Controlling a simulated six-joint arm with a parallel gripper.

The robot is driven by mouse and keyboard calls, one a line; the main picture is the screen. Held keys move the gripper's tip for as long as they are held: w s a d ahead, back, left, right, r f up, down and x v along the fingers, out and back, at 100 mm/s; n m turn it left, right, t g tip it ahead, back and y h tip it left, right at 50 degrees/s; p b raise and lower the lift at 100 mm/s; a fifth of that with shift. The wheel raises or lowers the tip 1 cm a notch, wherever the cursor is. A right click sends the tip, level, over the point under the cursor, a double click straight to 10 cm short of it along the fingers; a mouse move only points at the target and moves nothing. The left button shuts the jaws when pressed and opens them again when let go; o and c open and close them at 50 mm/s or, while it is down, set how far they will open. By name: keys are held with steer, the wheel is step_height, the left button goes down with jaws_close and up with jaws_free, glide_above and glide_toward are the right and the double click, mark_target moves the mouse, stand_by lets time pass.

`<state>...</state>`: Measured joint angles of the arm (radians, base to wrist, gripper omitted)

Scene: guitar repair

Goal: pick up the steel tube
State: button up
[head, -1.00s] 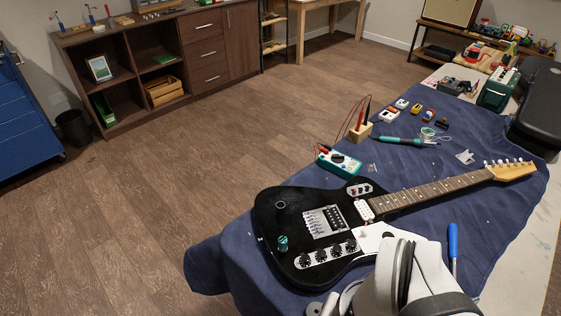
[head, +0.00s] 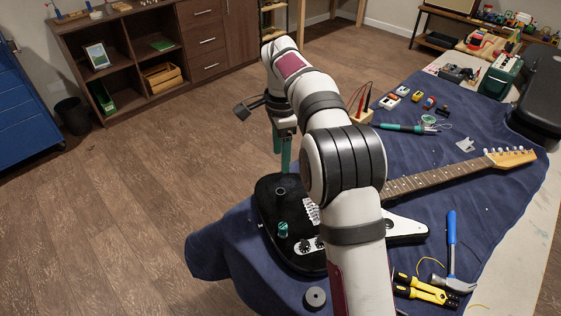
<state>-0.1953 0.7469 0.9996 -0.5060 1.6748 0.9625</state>
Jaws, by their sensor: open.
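No clearly steel-coloured tube shows in the head view. A small round dark piece with a pale rim, perhaps the steel tube (head: 281,191), is on the left part of the black guitar body (head: 268,212); its height is hard to tell. My gripper (head: 282,161) is just above and behind it in the picture, with teal fingers pointing down. The fingers are open and hold nothing that I can see. I cannot tell the exact gap between fingertips and piece. My arm hides the middle of the guitar.
A teal knob-like piece (head: 283,229) stands on the guitar close by. A grey ring (head: 315,297), a hammer (head: 452,250) and yellow-black pliers (head: 425,290) lie on the blue cloth (head: 225,245). Behind are a probe block (head: 361,117) and a teal soldering iron (head: 400,128).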

mark_target(281, 191)
step_height(281, 191, down, 16)
steer(key=shift+w+a+r, duration=0.1)
steer(key=shift+w, duration=0.05)
jaws_close()
stand_by(0.3)
